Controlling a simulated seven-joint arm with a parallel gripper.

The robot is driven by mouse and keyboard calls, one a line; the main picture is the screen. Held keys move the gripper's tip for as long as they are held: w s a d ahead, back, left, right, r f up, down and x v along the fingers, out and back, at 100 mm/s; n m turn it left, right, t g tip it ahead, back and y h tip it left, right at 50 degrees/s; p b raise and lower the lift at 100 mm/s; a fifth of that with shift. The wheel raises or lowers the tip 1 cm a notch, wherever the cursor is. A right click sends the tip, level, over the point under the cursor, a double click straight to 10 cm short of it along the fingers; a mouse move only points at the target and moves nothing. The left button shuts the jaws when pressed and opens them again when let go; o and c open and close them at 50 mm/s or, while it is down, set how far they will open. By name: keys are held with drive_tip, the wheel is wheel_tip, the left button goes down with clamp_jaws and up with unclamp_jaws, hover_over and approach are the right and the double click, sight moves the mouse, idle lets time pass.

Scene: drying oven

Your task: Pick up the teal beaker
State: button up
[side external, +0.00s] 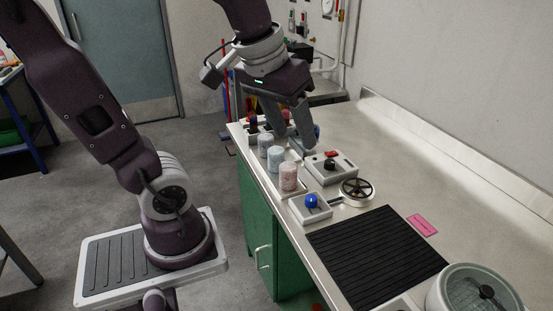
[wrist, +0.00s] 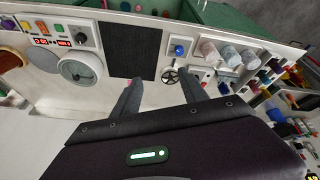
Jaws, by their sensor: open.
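Three pale beakers stand upright in a row in a light tray (side external: 311,188) on the bench. The middle one (side external: 274,157) looks pale teal and shows in the wrist view (wrist: 228,55). The near one (side external: 289,177) is pinkish. The far one (side external: 264,140) is pale grey-blue, so I cannot fully tell which of these two is the teal beaker. My gripper (side external: 295,142) is open and empty, pointing down above the bench close to the row. In the wrist view the fingers (wrist: 162,82) are apart with no beaker between them.
Near the row are a box with a red and a black knob (side external: 332,166), a handwheel (side external: 357,189) and a blue-knob box (side external: 312,203). A black ribbed mat (side external: 375,256) and a round lidded vessel (side external: 472,290) lie nearer. The bench's right side is mostly clear.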

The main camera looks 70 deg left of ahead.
drive_tip(key=w+a+f+n+g, duration=0.1)
drive_tip(key=w+a+f+n, duration=0.1)
drive_tip(key=w+a+n, duration=0.3)
drive_tip(key=w+a+f+n+g, duration=0.1)
drive_tip(key=w+a+f, duration=0.1)
drive_tip(key=w+a, duration=0.35)
drive_tip(key=n+g, duration=0.2)
drive_tip(key=n, duration=0.5)
hover_over(276, 160)
drive_tip(key=w+a, duration=0.1)
drive_tip(key=a, duration=0.1)
drive_tip(key=shift+h, duration=0.4)
wheel_tip(276, 160, down, 12)
drive_tip(key=shift+w+f, duration=0.1)
drive_tip(key=shift+w, duration=0.05)
drive_tip(key=shift+n, duration=0.3)
drive_tip(key=f, duration=1.1)
drive_tip(key=shift+a+f, duration=0.2)
drive_tip(key=shift+f, duration=0.55)
drive_tip(key=c, duration=1)
